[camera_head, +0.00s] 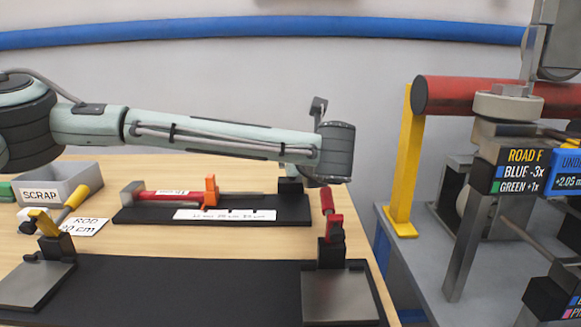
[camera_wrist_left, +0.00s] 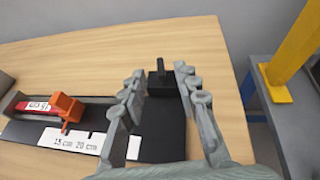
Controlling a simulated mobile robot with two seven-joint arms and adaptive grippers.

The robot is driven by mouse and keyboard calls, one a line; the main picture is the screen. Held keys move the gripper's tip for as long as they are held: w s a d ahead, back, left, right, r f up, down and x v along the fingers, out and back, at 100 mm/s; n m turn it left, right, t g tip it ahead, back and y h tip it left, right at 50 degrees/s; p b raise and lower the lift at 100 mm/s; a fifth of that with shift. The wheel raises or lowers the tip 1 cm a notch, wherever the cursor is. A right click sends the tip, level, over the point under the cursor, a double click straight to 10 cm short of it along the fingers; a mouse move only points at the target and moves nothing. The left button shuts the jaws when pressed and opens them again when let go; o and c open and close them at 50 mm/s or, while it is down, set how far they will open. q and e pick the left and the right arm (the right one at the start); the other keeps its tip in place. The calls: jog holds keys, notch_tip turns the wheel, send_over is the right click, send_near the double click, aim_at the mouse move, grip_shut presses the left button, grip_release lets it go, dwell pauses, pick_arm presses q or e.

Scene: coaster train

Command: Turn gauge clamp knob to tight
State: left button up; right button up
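The gauge is a long black base (camera_head: 285,212) on the table, carrying a red cylinder (camera_head: 165,196), an orange slider (camera_head: 211,189) and a white scale strip. At its right end stands a small black block (camera_head: 290,187). In the left wrist view this block (camera_wrist_left: 157,92) has an upright dark post, possibly the clamp knob. My left gripper (camera_wrist_left: 155,72) is open, its fingers apart on either side of the post in that picture; I see no contact. In the head view my left wrist hides most of the fingers. My right gripper is not in view.
A red-handled clamp (camera_head: 333,235) and a yellow-handled clamp (camera_head: 55,235) stand on a nearer black fixture (camera_head: 180,290). A grey SCRAP bin (camera_head: 75,180) is at the left. A yellow post (camera_head: 403,170) and machine stand right of the table.

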pick_arm(q)
jog(key=shift+s+f, duration=0.1)
jog(key=shift+f, duration=0.35)
jog(key=shift+w+a+f+m, duration=0.15)
jog(key=shift+w+f+m, duration=0.05)
jog(key=shift+w+m, duration=0.1)
jog(key=x, duration=0.7)
jog(key=shift+c, duration=0.5)
grip_shut()
